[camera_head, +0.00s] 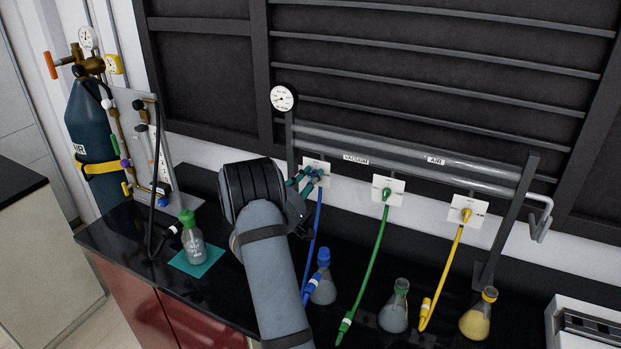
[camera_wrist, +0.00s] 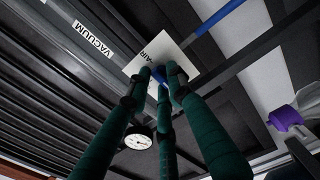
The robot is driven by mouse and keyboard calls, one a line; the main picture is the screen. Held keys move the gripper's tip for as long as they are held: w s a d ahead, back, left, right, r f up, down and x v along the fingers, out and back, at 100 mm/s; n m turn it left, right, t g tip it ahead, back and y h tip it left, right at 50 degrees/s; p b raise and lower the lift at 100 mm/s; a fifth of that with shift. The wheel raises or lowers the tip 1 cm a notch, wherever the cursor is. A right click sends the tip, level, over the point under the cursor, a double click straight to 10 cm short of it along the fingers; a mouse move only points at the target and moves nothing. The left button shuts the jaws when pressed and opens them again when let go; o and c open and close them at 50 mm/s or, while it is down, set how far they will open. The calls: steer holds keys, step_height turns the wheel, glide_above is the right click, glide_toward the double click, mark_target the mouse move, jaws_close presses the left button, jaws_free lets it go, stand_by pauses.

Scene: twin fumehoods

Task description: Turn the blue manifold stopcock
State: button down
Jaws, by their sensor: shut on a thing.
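Only a little blue shows between the green fingers. My gripper (camera_wrist: 160,78) is shut on it, its three fingertips around it close to the plate. In the head view my gripper (camera_head: 315,174) is at the leftmost manifold plate (camera_head: 317,165), and the fingers hide most of the stopcock there. A blue hose (camera_head: 317,222) hangs below the plate and also shows in the wrist view (camera_wrist: 214,17).
Green (camera_head: 387,193) and yellow (camera_head: 466,214) stopcocks with hoses are to the right. Flasks with blue (camera_head: 323,288), green (camera_head: 394,315) and yellow (camera_head: 478,318) tops stand below. A gauge (camera_head: 283,98) tops the manifold. A green-capped bottle (camera_head: 193,240) and gas cylinder (camera_head: 90,128) are left.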

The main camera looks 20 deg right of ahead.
steer(key=shift+b, duration=0.45)
steer(key=shift+s+d+f+m+b, duration=0.1)
steer(key=shift+f+m+b, duration=0.1)
steer(key=shift+m+b, duration=4.6)
steer(key=shift+w+f+m+b, duration=0.1)
steer(key=shift+f+m+b, duration=0.05)
steer(key=shift+m+b, duration=4.65)
steer(key=shift+s+d+f+m+b, duration=0.1)
steer(key=shift+f+m+b, duration=0.1)
steer(key=shift+m+b, duration=4.6)
steer(key=shift+m+p, duration=0.55)
steer(key=shift+m, duration=0.15)
steer(key=c, duration=2)
jaws_free()
steer(key=shift+a, duration=0.1)
steer(key=o, duration=0.3)
